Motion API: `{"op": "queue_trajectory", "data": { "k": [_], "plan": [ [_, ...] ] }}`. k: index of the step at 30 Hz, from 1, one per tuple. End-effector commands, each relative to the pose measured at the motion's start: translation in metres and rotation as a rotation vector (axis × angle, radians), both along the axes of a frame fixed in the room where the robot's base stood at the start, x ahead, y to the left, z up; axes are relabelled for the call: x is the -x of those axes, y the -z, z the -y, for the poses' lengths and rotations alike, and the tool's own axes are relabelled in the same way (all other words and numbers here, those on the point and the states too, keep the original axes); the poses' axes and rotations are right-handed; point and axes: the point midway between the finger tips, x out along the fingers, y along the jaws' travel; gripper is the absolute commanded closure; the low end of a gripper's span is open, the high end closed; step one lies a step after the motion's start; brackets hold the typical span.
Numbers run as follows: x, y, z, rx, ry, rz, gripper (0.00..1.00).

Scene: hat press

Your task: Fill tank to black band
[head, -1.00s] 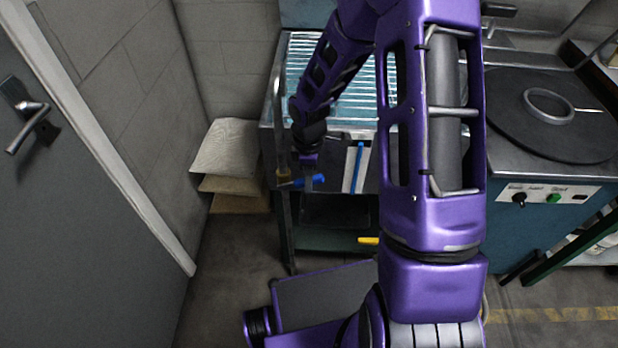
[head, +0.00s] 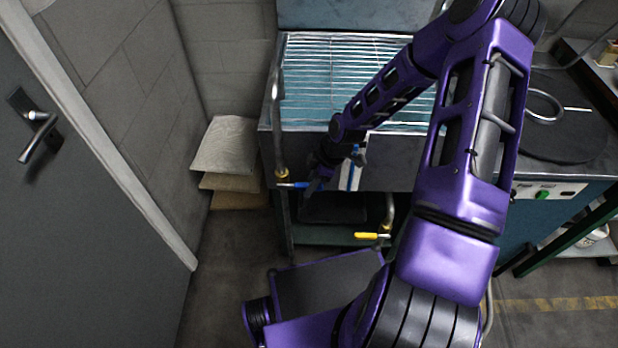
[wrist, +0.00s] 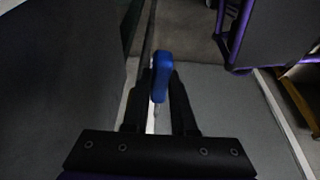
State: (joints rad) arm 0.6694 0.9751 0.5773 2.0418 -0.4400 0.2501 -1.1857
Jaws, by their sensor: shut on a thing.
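The tank (head: 300,140) stands against the back wall with a wire grate (head: 345,65) over its open top. A pale upright gauge strip with a blue column (head: 350,178) is on its front, partly hidden by my arm. I cannot clearly make out the black band. A pipe at the tank's left corner carries a brass valve with a blue handle (head: 292,185). My gripper (head: 316,184) is at this handle from the right. In the wrist view the blue handle (wrist: 161,78) sits between the two fingers of my gripper (wrist: 160,92), which is shut on it.
A second valve with a yellow handle (head: 366,236) is low at the tank's front. Stacked tan sacks or boards (head: 225,160) lie left of the tank. A grey door (head: 80,220) is at far left. A bench with a round dark plate (head: 560,140) stands right.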

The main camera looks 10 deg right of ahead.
Motion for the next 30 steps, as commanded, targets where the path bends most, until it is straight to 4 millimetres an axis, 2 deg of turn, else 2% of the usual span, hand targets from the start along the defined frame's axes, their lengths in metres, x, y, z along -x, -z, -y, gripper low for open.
{"op": "queue_trajectory", "data": {
  "k": [6, 16, 17, 21, 22, 30],
  "plan": [
    [0.0021, 0.0062, 0.0009, -0.064, 0.002, 0.014, 1.0],
    [0.0019, 0.007, 0.0014, -0.068, 0.0, 0.017, 1.0],
    [0.0019, 0.007, 0.0014, -0.068, 0.0, 0.017, 0.73],
    [0.0014, 0.0067, 0.0012, -0.068, 0.001, 0.017, 0.48],
    [0.0013, 0.0065, 0.0012, -0.068, 0.001, 0.017, 0.45],
    [0.0006, 0.0055, 0.0011, -0.067, 0.001, 0.019, 0.45]
  ]
}}
